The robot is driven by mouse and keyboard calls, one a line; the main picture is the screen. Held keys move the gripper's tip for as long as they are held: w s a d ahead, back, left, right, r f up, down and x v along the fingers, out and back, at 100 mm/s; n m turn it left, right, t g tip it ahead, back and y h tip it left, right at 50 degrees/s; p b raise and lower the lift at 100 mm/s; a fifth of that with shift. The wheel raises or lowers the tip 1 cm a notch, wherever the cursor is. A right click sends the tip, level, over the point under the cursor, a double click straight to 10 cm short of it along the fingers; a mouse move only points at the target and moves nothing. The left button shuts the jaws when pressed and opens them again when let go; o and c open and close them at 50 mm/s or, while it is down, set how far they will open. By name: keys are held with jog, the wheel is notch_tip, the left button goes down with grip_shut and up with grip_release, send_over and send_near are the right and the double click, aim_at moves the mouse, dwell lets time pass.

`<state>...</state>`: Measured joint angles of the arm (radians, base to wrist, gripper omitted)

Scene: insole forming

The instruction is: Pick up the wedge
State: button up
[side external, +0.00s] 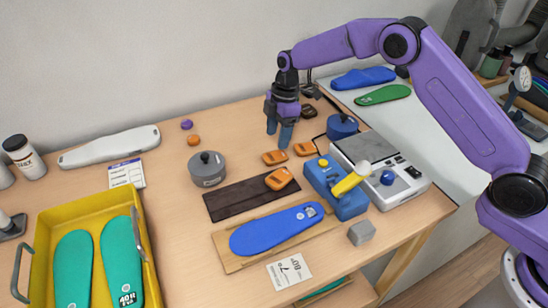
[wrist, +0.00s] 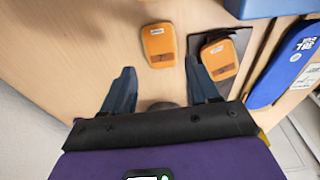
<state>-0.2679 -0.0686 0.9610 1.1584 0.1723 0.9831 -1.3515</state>
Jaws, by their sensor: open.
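Several small orange blocks lie on the table, and I take these to be the wedges. One orange wedge (side external: 274,157) lies flat just in front of my gripper (side external: 278,140). In the wrist view this wedge (wrist: 158,44) shows just beyond and between the fingertips of my gripper (wrist: 158,66). A second orange wedge (side external: 304,149) lies to its right. A third orange wedge (side external: 279,179) rests on the dark strip (side external: 232,203), and it also shows in the wrist view (wrist: 219,58). My gripper points down, open and empty, apart from the wedges.
A grey round pot (side external: 208,169) stands left of the wedges. A blue device with a yellow lever (side external: 348,182) stands to the right. A blue insole (side external: 268,233) lies on a board in front. A yellow tray (side external: 148,262) holds green insoles.

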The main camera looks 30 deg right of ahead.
aim_at(275, 156)
jog(key=shift+s+a+f, duration=0.1)
jog(key=shift+a+f, duration=0.05)
jog(key=shift+f, duration=1.3)
jog(key=shift+a+f, duration=0.1)
jog(key=shift+f, duration=1.35)
jog(key=c, duration=0.7)
